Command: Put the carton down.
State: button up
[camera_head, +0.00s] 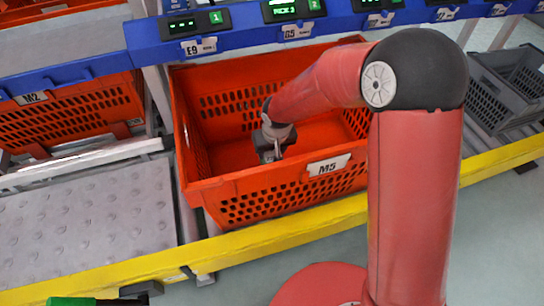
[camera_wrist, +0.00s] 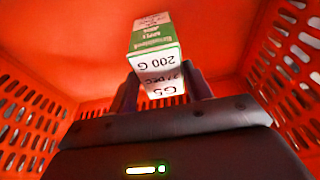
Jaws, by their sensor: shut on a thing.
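The carton (camera_wrist: 157,62) is a small white and green box with printed text, among it "200 G" and "G5". In the wrist view it sits between the two fingers of my gripper (camera_wrist: 160,92), which is shut on it. My gripper (camera_head: 272,158) also shows in the head view, reaching down inside the orange tote M5 (camera_head: 325,166). The carton is hidden in the head view. The tote's orange walls and floor (camera_wrist: 90,45) fill the wrist view. I cannot tell whether the carton touches the tote floor.
The tote M5 looks otherwise empty. Another orange tote, M2 (camera_head: 75,112), stands to the left, and grey crates (camera_head: 500,90) stand to the right. A blue shelf rail (camera_head: 230,38) with lit displays runs above, and a yellow rail (camera_head: 270,238) runs along the front.

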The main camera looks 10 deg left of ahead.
aim_at(272, 154)
jog(key=shift+f, duration=1.55)
jog(key=shift+f, duration=0.1)
jog(key=shift+f+b, duration=0.15)
jog(key=shift+b, duration=0.2)
jog(key=o, duration=1.1)
jog(key=p+v, duration=0.1)
jog(key=v, duration=1.1)
jog(key=shift+r+p, duration=0.25)
jog(key=shift+p, duration=0.05)
